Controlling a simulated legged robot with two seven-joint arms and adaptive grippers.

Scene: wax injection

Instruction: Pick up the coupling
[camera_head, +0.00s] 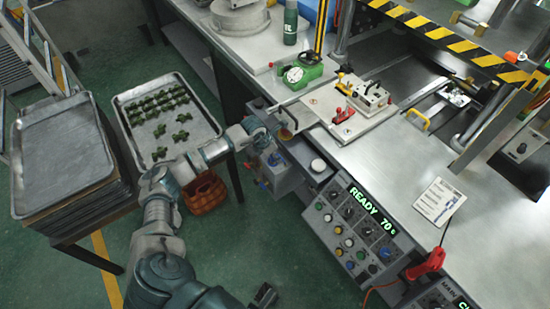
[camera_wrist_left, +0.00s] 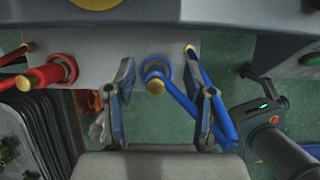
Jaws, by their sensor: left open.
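In the left wrist view, a blue coupling (camera_wrist_left: 154,70) with a brass end sticks out of a grey panel, with a blue hose or handle running down to its right. A red coupling (camera_wrist_left: 45,78) with a brass end sits on the same panel to the left. My left gripper (camera_wrist_left: 162,82) is open. Its two fingers stand on either side of the blue coupling, apart from it, with nothing held. In the head view my left arm reaches to the front edge of the bench, where the fingers are hard to make out. My right gripper is not seen.
A control panel (camera_head: 350,222) reads READY. A tray (camera_head: 205,125) of green parts and stacked trays (camera_head: 65,155) stand left. An orange basket (camera_head: 204,193) sits below.

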